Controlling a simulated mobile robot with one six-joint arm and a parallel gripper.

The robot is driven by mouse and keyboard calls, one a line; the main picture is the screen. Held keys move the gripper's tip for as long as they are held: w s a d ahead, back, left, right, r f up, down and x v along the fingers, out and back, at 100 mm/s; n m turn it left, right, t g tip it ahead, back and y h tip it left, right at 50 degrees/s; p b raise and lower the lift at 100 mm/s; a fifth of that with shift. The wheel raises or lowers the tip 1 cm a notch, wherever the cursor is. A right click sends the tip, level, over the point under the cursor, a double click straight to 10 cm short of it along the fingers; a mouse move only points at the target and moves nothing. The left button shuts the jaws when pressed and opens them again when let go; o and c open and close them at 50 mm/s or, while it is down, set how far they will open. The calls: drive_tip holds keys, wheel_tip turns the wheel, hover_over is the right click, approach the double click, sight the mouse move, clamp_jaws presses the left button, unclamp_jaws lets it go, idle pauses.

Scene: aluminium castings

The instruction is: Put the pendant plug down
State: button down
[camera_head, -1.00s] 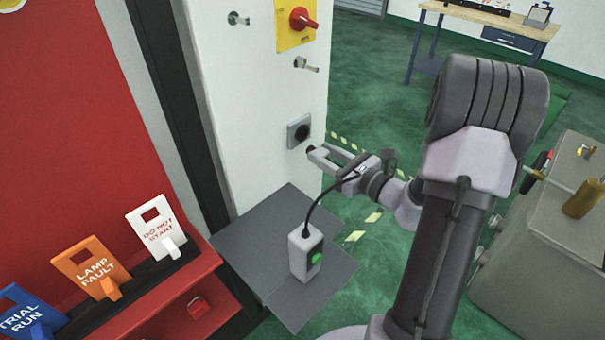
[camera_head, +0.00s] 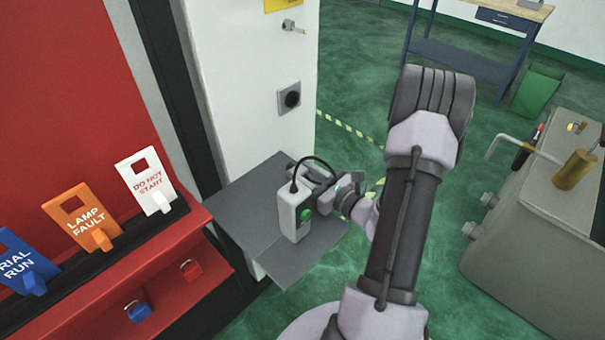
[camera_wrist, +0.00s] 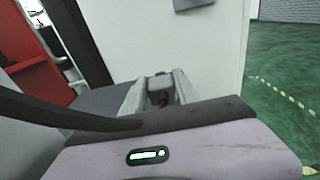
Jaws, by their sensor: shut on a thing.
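My gripper (camera_head: 314,178) is low over the grey shelf (camera_head: 262,180), just behind and right of the pendant box (camera_head: 293,214). In the wrist view its two fingers (camera_wrist: 160,88) are shut on the dark pendant plug (camera_wrist: 160,97), which shows between them, with the shelf close below and ahead. The pendant box is pale grey with a green button and stands upright on the shelf. Its black cable arcs from its top to my gripper. In the head view the plug is hidden by the box and fingers; whether it touches the shelf, I cannot tell.
The square socket (camera_head: 289,98) on the white cabinet (camera_head: 245,90) is above the shelf, with nothing in it. A red rack with hanging tags (camera_head: 145,180) and padlocks (camera_head: 190,270) stands at left. A grey machine block (camera_head: 545,250) is at right. Green floor lies between.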

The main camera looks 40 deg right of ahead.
drive_tip(key=shift+s+a+f+b, duration=0.15)
drive_tip(key=shift+a+f+b, duration=0.05)
drive_tip(key=shift+f+b, duration=0.45)
drive_tip(key=c, duration=0.9)
unclamp_jaws()
drive_tip(key=shift+a+f, duration=0.1)
drive_tip(key=shift+f, duration=0.05)
drive_tip(key=shift+r+p, duration=0.6)
drive_tip(key=shift+p, duration=0.1)
drive_tip(key=s, duration=0.4)
drive_tip(key=s+d+p, duration=0.1)
drive_tip(key=s, duration=0.2)
drive_tip(key=s+r+p, duration=0.1)
drive_tip(key=s, duration=0.3)
drive_tip(key=shift+s+d, duration=0.25)
drive_tip(key=shift+s, duration=0.1)
